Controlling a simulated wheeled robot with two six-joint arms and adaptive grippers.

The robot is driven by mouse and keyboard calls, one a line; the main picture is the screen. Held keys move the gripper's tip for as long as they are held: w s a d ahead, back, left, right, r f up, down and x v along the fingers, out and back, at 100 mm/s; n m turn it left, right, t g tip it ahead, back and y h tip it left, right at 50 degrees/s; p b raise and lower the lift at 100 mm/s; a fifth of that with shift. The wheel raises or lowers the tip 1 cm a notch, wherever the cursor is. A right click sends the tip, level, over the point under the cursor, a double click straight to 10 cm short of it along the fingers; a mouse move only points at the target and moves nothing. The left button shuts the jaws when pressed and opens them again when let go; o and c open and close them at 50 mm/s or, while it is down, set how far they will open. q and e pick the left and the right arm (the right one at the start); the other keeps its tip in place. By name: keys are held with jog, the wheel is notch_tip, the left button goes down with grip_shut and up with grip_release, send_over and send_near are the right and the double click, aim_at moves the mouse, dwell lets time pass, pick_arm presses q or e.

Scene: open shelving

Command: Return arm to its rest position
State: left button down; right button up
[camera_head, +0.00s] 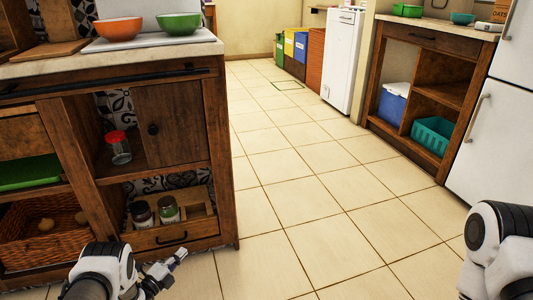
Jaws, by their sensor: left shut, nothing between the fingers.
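My left arm comes in at the bottom left, and its gripper (176,262) is in front of the lower part of the wooden cabinet. The gripper is small in view, shut and empty, pointing up and to the right. My right arm shows only as a white and black link at the bottom right edge. Its gripper is out of view.
A wooden cabinet (219,150) stands close on the left, holding jars (168,209), a red-lidded jar (118,147) and a wicker basket (40,228). Bowls (179,24) sit on top. Open shelving (377,70) and a white fridge (487,125) stand right. The tiled floor (300,170) between is clear.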

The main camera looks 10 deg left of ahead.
pick_arm(q)
jog(key=w+d+r+h+p, duration=0.1)
jog(key=w+d+r, duration=0.2)
jog(key=d+r, duration=0.2)
jog(key=w+d+r+p, duration=0.1)
jog(key=w+d+r, duration=0.2)
jog(key=d+r, duration=0.25)
jog(key=s+d+f+n+g+y+p, duration=0.1)
jog(key=s+d+f+n+g, duration=0.15)
jog(key=s+d+n, duration=0.3)
jog(key=s+d+f+n+g+y+p, duration=0.15)
jog(key=s+n+g, duration=0.55)
jog(key=s, duration=1.2)
jog(key=s+d+f+n+g+y+b, duration=0.1)
jog(key=s+n+g+y, duration=0.2)
jog(key=s+n+g, duration=1)
jog(key=s+r+m+t+p, duration=0.2)
jog(key=r+p, duration=1.7)
jog(key=s+r+m+t+p, duration=0.2)
jog(key=s+r+t+p, duration=0.1)
jog(key=r+p, duration=1.6)
jog(key=shift+s, duration=0.2)
jog(key=shift+s+a, duration=0.1)
jog(key=shift+s, duration=0.05)
